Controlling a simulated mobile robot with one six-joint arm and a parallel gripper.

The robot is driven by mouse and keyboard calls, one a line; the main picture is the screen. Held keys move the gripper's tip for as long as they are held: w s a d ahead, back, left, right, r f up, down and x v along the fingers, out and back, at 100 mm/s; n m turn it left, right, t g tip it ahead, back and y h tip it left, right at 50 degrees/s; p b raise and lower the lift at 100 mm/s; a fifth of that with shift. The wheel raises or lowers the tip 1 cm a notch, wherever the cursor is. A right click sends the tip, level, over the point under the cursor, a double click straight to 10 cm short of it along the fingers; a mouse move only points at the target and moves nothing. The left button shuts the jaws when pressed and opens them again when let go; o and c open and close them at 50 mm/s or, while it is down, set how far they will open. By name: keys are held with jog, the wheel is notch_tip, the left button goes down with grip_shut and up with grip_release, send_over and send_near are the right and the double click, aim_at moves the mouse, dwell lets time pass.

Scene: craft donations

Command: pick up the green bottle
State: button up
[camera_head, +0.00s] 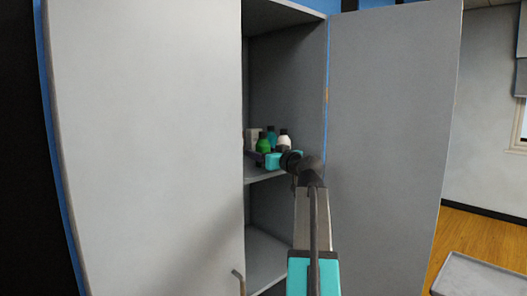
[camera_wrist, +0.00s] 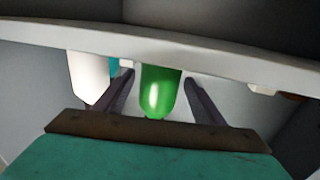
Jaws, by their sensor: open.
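The green bottle (camera_head: 264,145) stands on a shelf inside the open grey cabinet, with a dark cap. My gripper (camera_head: 257,158) reaches into the cabinet at that shelf, just in front of the bottle. In the wrist view, the green bottle (camera_wrist: 160,92) shows between the two dark fingers of my gripper (camera_wrist: 161,92). The fingers are apart, with a visible gap on each side of the bottle. A pale band crosses the upper part of that view and hides one end of the bottle.
A white bottle (camera_head: 284,142) stands right of the green one, with a teal bottle (camera_head: 271,135) behind and a pale box (camera_head: 252,140) at left. In the wrist view, the white bottle (camera_wrist: 89,77) is close outside one finger. Cabinet doors (camera_head: 385,140) stand on both sides.

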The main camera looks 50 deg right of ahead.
jog(key=p+x, duration=0.1)
jog(key=x, duration=0.1)
jog(key=shift+w+d+r+p, duration=0.1)
jog(key=shift+w+d+p, duration=0.05)
jog(key=shift+w+p, duration=0.15)
jog(key=shift+w+d, duration=0.15)
jog(key=shift+w, duration=0.55)
jog(key=c, duration=1.3)
